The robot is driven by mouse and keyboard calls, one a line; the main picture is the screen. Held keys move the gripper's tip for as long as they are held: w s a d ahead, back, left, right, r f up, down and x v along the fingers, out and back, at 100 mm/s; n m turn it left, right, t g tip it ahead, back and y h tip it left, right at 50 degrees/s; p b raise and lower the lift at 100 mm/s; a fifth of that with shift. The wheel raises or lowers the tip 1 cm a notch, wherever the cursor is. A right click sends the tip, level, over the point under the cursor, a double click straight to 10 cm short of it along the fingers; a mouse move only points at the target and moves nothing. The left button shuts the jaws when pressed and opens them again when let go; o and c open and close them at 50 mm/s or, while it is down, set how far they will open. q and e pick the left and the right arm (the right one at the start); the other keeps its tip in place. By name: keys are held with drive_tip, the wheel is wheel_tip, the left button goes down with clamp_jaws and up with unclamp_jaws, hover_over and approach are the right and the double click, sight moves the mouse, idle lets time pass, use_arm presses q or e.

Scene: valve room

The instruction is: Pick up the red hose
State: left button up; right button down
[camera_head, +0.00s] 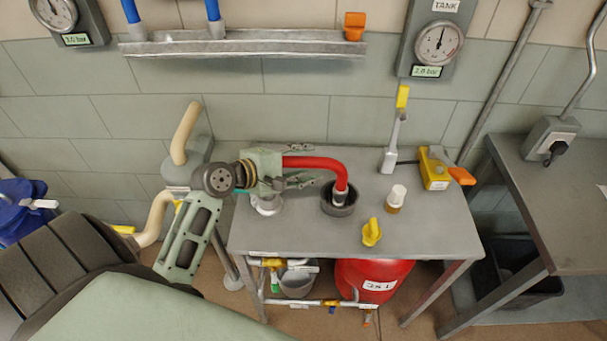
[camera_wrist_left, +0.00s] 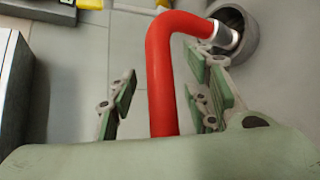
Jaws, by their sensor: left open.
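The red hose (camera_head: 318,163) is a bent tube above the grey table (camera_head: 260,235). Its silver-collared end stands in a dark round holder (camera_head: 340,208) on the table. My left gripper (camera_head: 305,165) is open, with its green fingers on either side of the hose's straight part. In the left wrist view, the hose (camera_wrist_left: 163,85) runs between the spread fingers (camera_wrist_left: 165,88), closer to the right one. Its collar sits in the grey holder (camera_wrist_left: 240,40). The hose's other end is hidden by my gripper. My right gripper does not show.
On the table stand a white-capped bottle (camera_head: 396,198), a yellow knob (camera_head: 371,232), a yellow valve with an orange handle (camera_head: 437,170) and an upright yellow-tipped lever (camera_head: 396,135). A metal rail (camera_head: 240,45) runs along the wall. A red tank (camera_head: 370,280) is below the table.

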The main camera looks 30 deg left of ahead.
use_arm(q)
drive_tip(key=shift+w+d+f, duration=0.15)
drive_tip(key=shift+w+f, duration=0.05)
drive_tip(key=shift+w, duration=0.25)
drive_tip(key=shift+c, duration=0.2)
clamp_jaws()
